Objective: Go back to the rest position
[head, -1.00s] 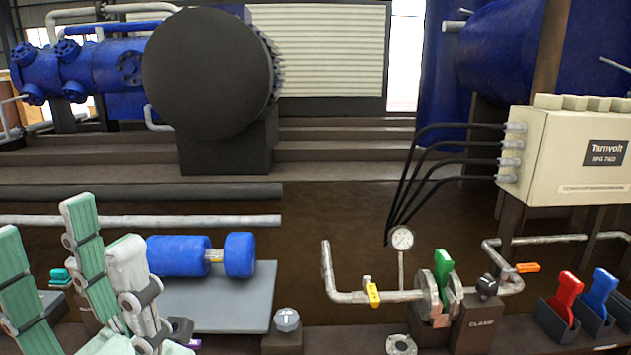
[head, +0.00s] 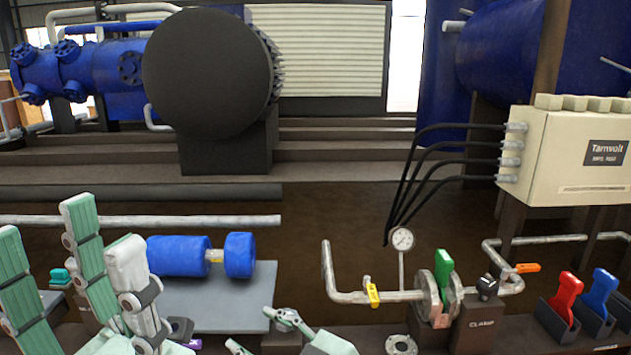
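My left gripper (head: 68,228) stands close to the camera at the lower left, its mint-padded fingers pointing up and spread apart. Nothing shows between them. My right gripper (head: 252,330) shows at the bottom centre. Its fingers point left, with a gap between the tips and nothing held. Part of its body is cut off by the lower edge. It overlaps the dark block with the light knob, and the knob is hidden behind it. I cannot tell whether it touches the block.
A blue cylinder part (head: 180,256) lies on a grey plate (head: 215,300). To the right are a pipe with a gauge (head: 402,239), a green-handled flange (head: 443,268), a clamp block (head: 480,324), and red (head: 567,292) and blue (head: 602,290) tools in holders. A cabinet (head: 570,155) stands behind.

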